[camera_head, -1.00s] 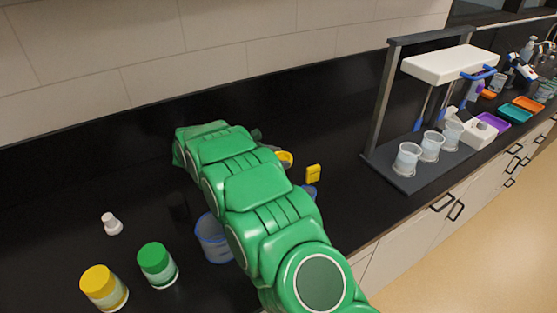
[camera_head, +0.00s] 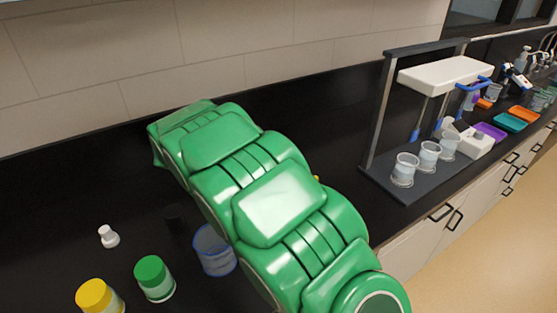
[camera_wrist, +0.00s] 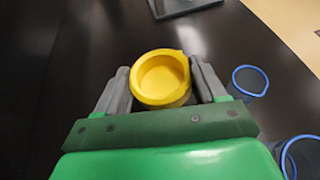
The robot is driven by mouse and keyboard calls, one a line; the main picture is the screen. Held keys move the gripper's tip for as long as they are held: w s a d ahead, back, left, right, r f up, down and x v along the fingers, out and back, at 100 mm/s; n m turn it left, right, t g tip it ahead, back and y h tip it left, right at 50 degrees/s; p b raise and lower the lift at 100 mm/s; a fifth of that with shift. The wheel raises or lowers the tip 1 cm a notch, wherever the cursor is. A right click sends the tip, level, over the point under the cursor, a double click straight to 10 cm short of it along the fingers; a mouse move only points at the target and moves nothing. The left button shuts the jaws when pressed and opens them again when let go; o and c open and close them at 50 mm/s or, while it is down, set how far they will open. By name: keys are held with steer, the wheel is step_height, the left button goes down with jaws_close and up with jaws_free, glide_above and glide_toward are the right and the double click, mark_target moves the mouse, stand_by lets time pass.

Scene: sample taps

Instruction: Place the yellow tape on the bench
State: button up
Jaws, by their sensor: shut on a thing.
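The yellow tape (camera_wrist: 158,80) is a round yellow ring in the wrist view. It sits between the two grey fingers of my gripper (camera_wrist: 164,88), which is shut on it. The black bench (camera_wrist: 80,30) spreads below and around it; it also shows in the head view (camera_head: 60,190). I cannot tell from the wrist view whether the tape touches the bench.
Blue-rimmed cups stand right of the gripper in the wrist view (camera_wrist: 250,80). In the head view a blue-rimmed container (camera_head: 214,250), a green-lidded jar (camera_head: 154,278), a yellow-lidded jar (camera_head: 98,297) and a small white bottle (camera_head: 108,236) stand left. A rack with cups (camera_head: 405,185) stands right.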

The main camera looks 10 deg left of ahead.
steer(key=s+d+r, duration=0.2)
steer(key=s, duration=0.3)
steer(key=shift+d+r, duration=0.25)
